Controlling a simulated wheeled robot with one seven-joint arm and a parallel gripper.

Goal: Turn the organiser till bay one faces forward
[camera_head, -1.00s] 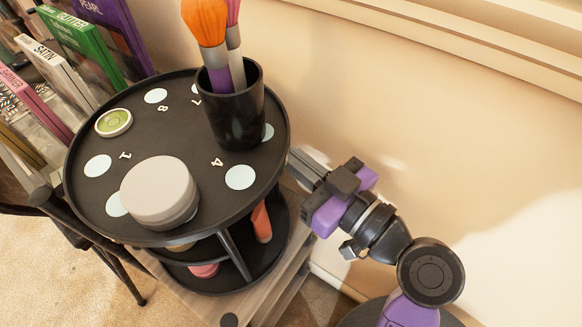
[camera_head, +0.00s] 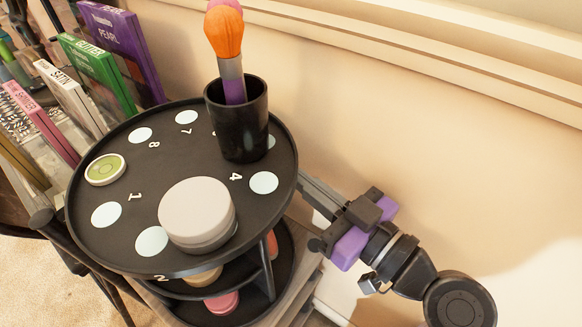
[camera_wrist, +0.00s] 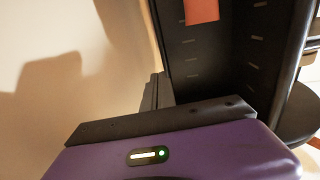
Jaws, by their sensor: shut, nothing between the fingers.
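The organiser (camera_head: 145,245) is a round black turntable with a lower shelf. Its top carries pale dots and white numbers. Number 1 (camera_head: 134,197) sits at the left front of the top, and number 2 (camera_head: 160,277) shows near the front edge. Number 4 (camera_head: 236,177) is at the right; 7 and 8 are towards the back. My gripper (camera_head: 306,187) is shut and empty at the organiser's right side, its tips close to the rim. Contact is hard to tell. The wrist view shows the dark fingers (camera_wrist: 158,90) beside the organiser's black inner wall (camera_wrist: 195,70).
On the organiser stand a black cup (camera_head: 238,125) with brushes, a grey-lidded jar (camera_head: 197,210) and a green tin (camera_head: 105,169). Upright palettes (camera_head: 95,70) stand close at the left. A cream wall (camera_head: 430,150) is behind my arm.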

